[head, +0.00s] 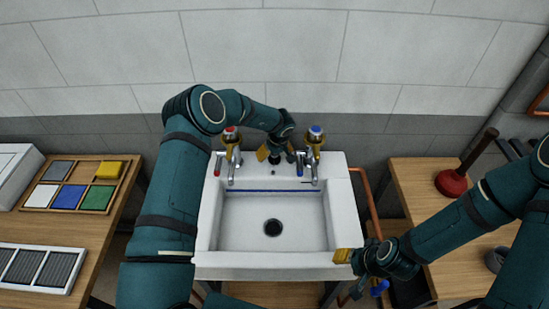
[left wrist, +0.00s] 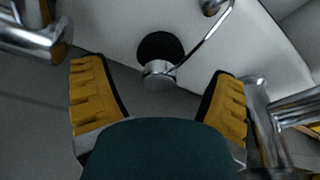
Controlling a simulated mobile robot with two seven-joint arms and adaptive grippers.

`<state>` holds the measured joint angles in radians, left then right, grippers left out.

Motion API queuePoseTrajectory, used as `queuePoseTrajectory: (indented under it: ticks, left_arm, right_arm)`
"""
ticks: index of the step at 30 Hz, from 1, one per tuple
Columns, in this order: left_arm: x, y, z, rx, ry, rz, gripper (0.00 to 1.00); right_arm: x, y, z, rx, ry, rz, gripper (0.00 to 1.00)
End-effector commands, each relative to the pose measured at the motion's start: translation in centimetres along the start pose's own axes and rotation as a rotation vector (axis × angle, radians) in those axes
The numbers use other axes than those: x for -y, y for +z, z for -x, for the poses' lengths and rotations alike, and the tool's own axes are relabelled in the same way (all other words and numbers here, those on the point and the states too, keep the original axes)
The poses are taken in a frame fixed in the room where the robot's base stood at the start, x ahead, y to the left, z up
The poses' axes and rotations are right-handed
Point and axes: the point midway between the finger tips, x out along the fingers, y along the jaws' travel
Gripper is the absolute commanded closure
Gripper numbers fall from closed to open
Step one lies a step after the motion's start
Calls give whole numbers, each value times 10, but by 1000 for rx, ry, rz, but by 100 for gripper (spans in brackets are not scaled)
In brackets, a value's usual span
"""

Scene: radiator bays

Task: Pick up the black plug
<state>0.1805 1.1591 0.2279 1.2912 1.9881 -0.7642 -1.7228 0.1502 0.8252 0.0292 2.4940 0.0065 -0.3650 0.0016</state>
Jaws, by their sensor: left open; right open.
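The black plug (left wrist: 160,45) is a dark round disc with a metal knob and a thin curved metal link, against the white sink in the left wrist view. My left gripper (left wrist: 158,75) is open, with one yellow finger on each side of the plug and visible gaps between. In the head view my left gripper (head: 275,153) is at the back ledge of the white sink (head: 205,235), between the two taps; the plug cannot be made out clearly there. My right gripper (head: 347,256) is open and empty at the sink's front right corner.
A red-marked tap (head: 232,158) and a blue-marked tap (head: 314,155) flank the left gripper. The basin has a dark drain (head: 272,228). A plunger (head: 453,183) stands on the right bench; a tray of coloured blocks (head: 92,170) lies on the left bench.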

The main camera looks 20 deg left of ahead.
Motion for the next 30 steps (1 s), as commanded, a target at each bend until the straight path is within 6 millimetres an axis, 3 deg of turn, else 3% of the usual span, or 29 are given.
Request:
queuePoseTrajectory:
  ticks: [5,13,14,18,20,30]
  left_arm:
    - [0,0,-21,1,0,0,14]
    - [0,-1,-23,-1,1,1,14]
    - [0,-1,-23,-1,1,1,18]
    - [0,-1,-23,0,1,1,68]
    - [0,0,-23,0,1,1,85]
    - [0,0,-23,0,0,0,87]
  right_arm:
    - [0,0,-1,0,0,0,53]
    - [0,0,-1,0,0,0,53]
    - [0,0,-1,0,0,0,53]
    - [0,0,-1,0,0,0,53]
    - [0,0,-1,0,0,0,53]
    - [0,0,-1,0,0,0,53]
